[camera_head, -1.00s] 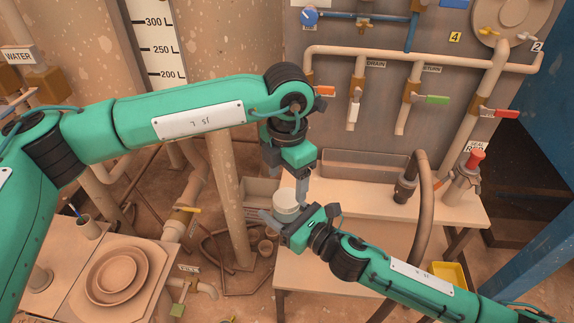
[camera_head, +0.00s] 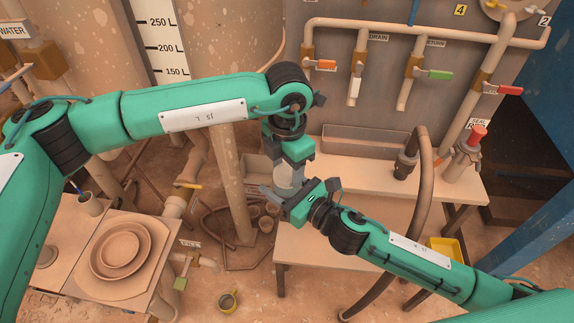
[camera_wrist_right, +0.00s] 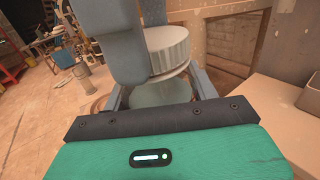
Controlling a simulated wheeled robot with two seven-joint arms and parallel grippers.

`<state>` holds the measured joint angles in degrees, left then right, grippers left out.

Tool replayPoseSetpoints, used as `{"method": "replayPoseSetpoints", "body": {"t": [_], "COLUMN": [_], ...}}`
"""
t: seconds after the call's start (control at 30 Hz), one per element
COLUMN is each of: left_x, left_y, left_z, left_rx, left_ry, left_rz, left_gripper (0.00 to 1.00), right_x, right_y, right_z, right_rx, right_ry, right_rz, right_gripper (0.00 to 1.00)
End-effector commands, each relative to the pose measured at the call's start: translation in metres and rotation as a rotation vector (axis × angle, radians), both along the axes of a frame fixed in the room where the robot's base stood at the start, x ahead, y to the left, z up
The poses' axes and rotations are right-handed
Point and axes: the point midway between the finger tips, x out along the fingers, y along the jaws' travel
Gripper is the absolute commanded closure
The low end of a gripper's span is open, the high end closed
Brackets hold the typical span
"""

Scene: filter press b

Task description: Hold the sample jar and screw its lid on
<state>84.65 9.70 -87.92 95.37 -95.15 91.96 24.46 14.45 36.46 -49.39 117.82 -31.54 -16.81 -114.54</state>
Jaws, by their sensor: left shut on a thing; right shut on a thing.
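The white ribbed lid (camera_wrist_right: 167,50) sits at the top of the sample jar (camera_wrist_right: 160,92) in the right wrist view. A thin rim shows under the lid; I cannot tell how far it is screwed on. My right gripper (camera_head: 278,200) is shut on the jar, its fingers on both sides of the body. My left gripper (camera_head: 290,172) comes down from above and is shut on the lid. Its blue-grey fingers (camera_wrist_right: 160,38) flank the lid in the wrist view. In the head view the grippers partly hide the jar and lid.
A pale bench (camera_head: 445,195) stands behind and right, with a hose (camera_head: 421,200) arching over its front. Pipes and coloured valves line the panel behind. A left table holds stacked round dishes (camera_head: 121,250).

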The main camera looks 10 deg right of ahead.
Motion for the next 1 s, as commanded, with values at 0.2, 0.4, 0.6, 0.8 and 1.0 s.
{"method": "replayPoseSetpoints", "body": {"t": [0.2,0.4,0.6,0.8,1.0], "left_x": [0.001,0.001,0.000,0.001,0.001], "left_y": [0.001,0.000,0.000,0.000,0.000], "left_z": [0.000,0.000,0.000,0.014,0.054], "left_rx": [0.001,0.000,0.000,0.000,-0.002], "left_ry": [-0.002,-0.001,-0.001,-0.002,-0.005], "left_rz": [-0.003,-0.003,-0.004,-0.004,-0.004], "left_gripper": [0.75,0.22,0.22,0.22,0.22], "right_x": [0.000,0.000,0.000,0.000,0.000], "right_y": [0.000,0.000,0.000,0.000,0.000], "right_z": [0.000,0.000,0.000,0.001,0.000], "right_rx": [0.001,0.000,0.000,0.001,0.001], "right_ry": [-0.001,0.000,0.000,-0.001,-0.001], "right_rz": [0.000,0.000,0.000,0.000,0.000], "right_gripper": [1.00,1.00,1.00,1.00,1.00]}}
